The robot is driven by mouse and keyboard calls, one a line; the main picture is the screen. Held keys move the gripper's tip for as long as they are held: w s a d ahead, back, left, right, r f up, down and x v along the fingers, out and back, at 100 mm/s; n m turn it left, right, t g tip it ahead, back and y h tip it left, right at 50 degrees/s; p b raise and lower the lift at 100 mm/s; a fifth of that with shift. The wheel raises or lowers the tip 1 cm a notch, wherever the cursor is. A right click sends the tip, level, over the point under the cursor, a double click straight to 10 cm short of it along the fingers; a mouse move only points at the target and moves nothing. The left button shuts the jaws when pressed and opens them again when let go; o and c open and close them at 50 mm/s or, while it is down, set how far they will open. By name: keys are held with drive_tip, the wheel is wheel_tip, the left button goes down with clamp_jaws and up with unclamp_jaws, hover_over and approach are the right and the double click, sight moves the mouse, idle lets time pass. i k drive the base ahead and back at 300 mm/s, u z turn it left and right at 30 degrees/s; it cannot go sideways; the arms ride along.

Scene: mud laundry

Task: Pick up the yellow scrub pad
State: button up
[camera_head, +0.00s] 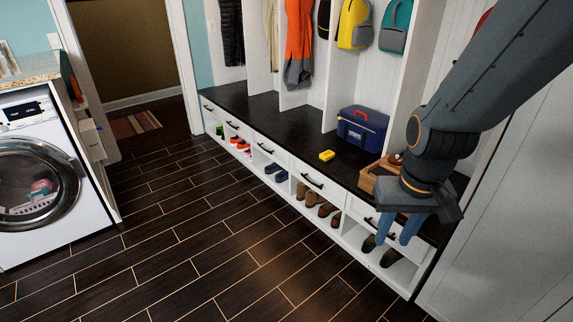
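The yellow scrub pad (327,155) is a small bright block lying on the dark bench top (262,122), near its front edge and left of the blue cooler box. My gripper (396,238) is at the right, pointing down in front of the bench's right end, well apart from the pad. Its two blue fingers are spread with a gap between them, and nothing shows between them. The pad is in full view.
A blue cooler box (362,129) and a wooden tray (368,181) stand on the bench right of the pad. Shoes (316,199) fill cubbies below. Coats and backpacks (354,25) hang above. A washer (35,180) stands left. The floor (190,235) is clear.

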sight(328, 155)
drive_tip(key=u, duration=0.6)
drive_tip(key=i, duration=0.75)
drive_tip(key=u, duration=0.65)
drive_tip(key=i, duration=1.25)
drive_tip(key=z, duration=0.6)
drive_tip(key=i, duration=0.8)
drive_tip(key=z, duration=1.35)
drive_tip(key=i, duration=0.4)
drive_tip(key=z, duration=0.3)
